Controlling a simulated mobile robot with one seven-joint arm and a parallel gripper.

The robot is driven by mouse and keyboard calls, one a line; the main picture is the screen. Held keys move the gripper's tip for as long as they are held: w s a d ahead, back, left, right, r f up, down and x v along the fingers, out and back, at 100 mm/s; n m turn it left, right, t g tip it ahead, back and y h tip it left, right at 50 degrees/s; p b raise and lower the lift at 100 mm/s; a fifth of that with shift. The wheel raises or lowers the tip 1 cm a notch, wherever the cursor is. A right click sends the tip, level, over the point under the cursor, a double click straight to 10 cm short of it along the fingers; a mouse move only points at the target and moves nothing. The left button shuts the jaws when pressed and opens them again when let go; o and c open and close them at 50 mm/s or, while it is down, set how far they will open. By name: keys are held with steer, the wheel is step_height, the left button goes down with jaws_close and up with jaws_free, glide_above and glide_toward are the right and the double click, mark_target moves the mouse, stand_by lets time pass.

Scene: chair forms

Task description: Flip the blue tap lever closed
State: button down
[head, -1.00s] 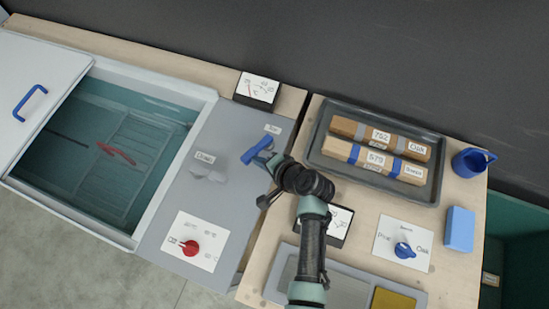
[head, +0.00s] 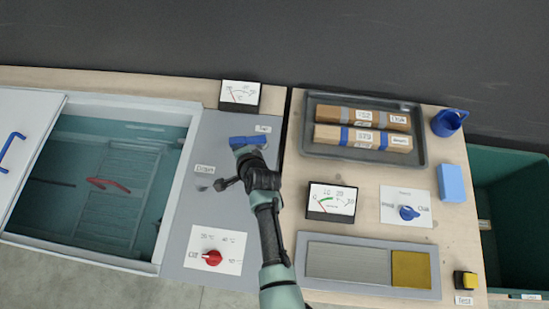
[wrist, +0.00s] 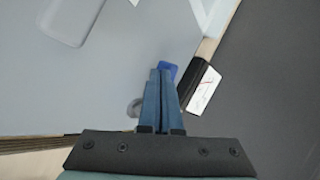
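The blue tap lever (head: 248,140) sits on the grey panel (head: 216,130) beside the Tap label (head: 263,129). In the head view it lies nearly crosswise. My gripper (head: 243,151) is right at its near side, pointing at it. In the wrist view my gripper's two blue fingers (wrist: 160,74) are together with nothing seen between them. A bit of the blue lever (wrist: 168,69) shows just beyond the fingertips; the fingers hide the rest. I cannot tell whether they touch it.
A small gauge (head: 239,95) stands behind the lever. The open water tank (head: 172,190) is to the left. The Drain label (head: 205,169) and red knob (head: 211,257) are nearer on the panel. A tray (head: 420,155) with two wrapped bars lies to the right.

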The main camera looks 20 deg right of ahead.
steer(key=shift+w+a+b, duration=0.2)
steer(key=shift+w+b, duration=0.15)
steer(key=shift+w, duration=0.7)
